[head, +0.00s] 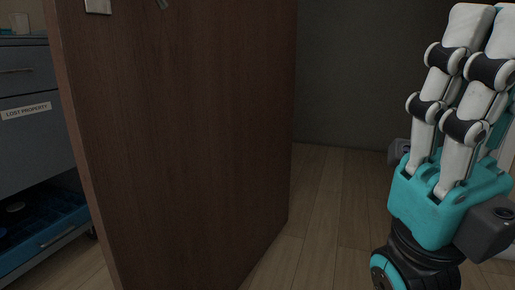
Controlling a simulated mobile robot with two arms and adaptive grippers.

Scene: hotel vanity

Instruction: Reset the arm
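My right gripper (487,38) is raised at the right edge of the head view. It has a teal palm and white jointed fingers with dark joint bands, pointing up. The fingers overlap from this angle, and part of the gripper is cut off by the picture edge, so its opening is unclear. Nothing is visibly held in it. My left gripper is not in view. A dark brown wooden door (185,140) stands upright and ajar left of the gripper, apart from it. A metal fitting (98,6) shows at its top left.
A grey drawer cabinet (35,75) stands at the left behind the door, with a "LOST PROPERTY" label (26,111). Its low blue drawer (62,222) is pulled out and holds dark items. Bare wooden floor (330,205) lies between door and gripper, before a grey wall (350,75).

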